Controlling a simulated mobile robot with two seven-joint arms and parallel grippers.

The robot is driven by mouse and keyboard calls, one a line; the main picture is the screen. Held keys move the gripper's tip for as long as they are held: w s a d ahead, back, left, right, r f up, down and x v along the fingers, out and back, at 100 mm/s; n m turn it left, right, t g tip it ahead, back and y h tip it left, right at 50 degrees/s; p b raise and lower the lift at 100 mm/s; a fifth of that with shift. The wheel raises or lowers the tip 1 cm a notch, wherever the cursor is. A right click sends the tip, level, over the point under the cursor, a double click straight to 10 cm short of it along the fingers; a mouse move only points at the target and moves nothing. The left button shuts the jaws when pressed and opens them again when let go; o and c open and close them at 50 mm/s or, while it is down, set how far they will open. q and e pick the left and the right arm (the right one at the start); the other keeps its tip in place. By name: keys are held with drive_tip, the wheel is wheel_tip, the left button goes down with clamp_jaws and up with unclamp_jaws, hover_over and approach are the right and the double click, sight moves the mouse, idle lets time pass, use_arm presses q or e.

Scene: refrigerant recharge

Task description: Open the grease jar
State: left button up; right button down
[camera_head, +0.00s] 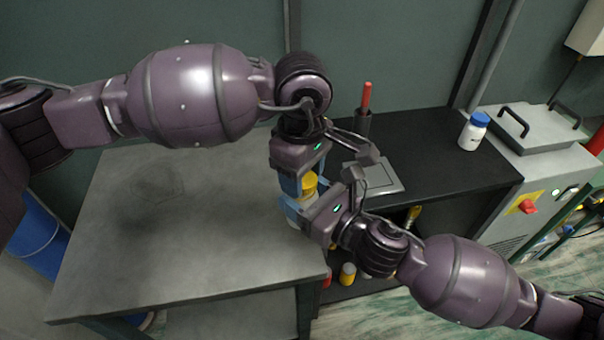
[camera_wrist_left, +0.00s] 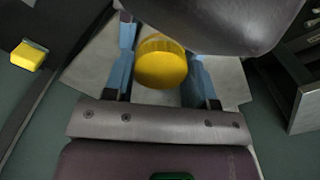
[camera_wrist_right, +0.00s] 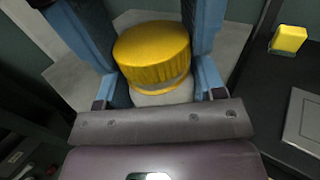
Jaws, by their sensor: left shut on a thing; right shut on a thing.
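The grease jar has a yellow ribbed lid (camera_head: 309,184) and a whitish body (camera_wrist_right: 165,95). It stands upright near the right edge of the grey table (camera_head: 150,255). My left gripper (camera_head: 300,186) comes from behind with its blue fingers on both sides of the lid, shut on it; the lid also shows in the left wrist view (camera_wrist_left: 160,62). My right gripper (camera_head: 297,208) comes from the front right, with its fingers shut around the jar body below the lid. The lid is on the jar; whether it is loosened I cannot tell. The fingers hide much of the body.
A black bench (camera_head: 440,150) stands right of the table, with a white bottle with a blue cap (camera_head: 473,131), a red-handled tool in a dark holder (camera_head: 365,100) and a flat grey plate (camera_head: 375,178). A grey machine (camera_head: 530,150) is at the right. The table's left side is clear.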

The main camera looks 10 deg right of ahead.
use_arm(q)
drive_tip(key=shift+r, duration=0.85)
drive_tip(key=shift+r, duration=1.95)
